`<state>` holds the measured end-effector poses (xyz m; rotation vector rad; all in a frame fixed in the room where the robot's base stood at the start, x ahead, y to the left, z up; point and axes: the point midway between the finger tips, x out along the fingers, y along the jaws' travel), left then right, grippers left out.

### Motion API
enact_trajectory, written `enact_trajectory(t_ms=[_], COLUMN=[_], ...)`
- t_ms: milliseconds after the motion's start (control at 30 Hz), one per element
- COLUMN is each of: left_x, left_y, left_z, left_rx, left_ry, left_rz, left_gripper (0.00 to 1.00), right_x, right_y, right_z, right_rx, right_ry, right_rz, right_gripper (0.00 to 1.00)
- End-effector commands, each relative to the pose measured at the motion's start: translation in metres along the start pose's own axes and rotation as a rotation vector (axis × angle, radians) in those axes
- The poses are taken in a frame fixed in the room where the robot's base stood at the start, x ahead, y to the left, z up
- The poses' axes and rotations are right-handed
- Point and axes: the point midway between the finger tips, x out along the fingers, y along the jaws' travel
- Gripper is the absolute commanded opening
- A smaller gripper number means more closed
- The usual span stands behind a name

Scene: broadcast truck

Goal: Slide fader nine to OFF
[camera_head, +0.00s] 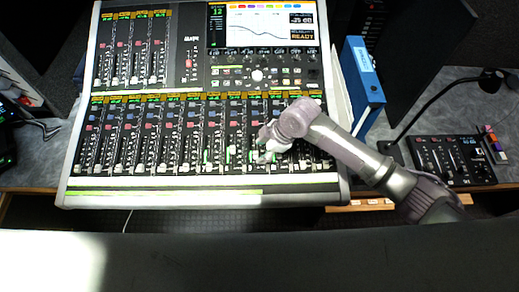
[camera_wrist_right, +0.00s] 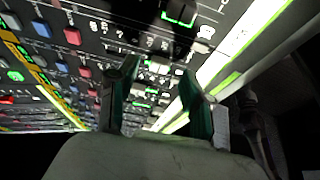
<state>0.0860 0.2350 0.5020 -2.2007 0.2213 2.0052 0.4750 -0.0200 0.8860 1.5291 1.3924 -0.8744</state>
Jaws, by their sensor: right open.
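The mixing console (camera_head: 72,160) fills the middle of the head view, with a lower bank of vertical faders. Fader nine (camera_head: 253,156), counted from the left in that bank, appears to lie just left of my right gripper; its cap is small and its exact setting is hard to read. My right gripper (camera_head: 265,143) is over the right part of the lower bank, its fingers pointing left. In the right wrist view the gripper (camera_wrist_right: 160,98) is open, with nothing held between its fingers. A dark fader cap outlined in green (camera_wrist_right: 180,14) shows above it there. My left gripper is out of view.
The console's screen (camera_head: 268,27) is at the top. A blue binder (camera_head: 362,75) stands to its right. A smaller control panel (camera_head: 452,160) and a bent black lamp (camera_head: 440,95) are farther right.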

Motion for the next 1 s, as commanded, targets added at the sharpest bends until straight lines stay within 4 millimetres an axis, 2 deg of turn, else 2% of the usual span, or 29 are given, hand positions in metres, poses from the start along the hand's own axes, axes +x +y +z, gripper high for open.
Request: enact_trajectory(t_ms=[200, 533, 567, 833, 1000], left_x=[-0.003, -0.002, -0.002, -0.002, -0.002], left_y=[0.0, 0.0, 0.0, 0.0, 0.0], left_z=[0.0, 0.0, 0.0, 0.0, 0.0], left_rx=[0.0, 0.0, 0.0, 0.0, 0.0], left_ry=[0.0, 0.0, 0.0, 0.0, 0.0], left_rz=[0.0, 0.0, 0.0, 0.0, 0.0], left_gripper=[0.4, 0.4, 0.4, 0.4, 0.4], right_x=[0.022, 0.026, 0.026, 0.025, 0.025], right_y=[0.0, 0.0, 0.0, 0.0, 0.0], right_z=[-0.001, 0.0, 0.0, 0.0, 0.0], right_rx=[0.001, 0.0, 0.0, 0.0, 0.0], right_ry=[0.001, 0.0, 0.0, 0.0, 0.0], right_rz=[-0.001, 0.0, 0.0, 0.0, 0.0], right_gripper=[0.5, 0.5, 0.47, 0.02, 0.0])
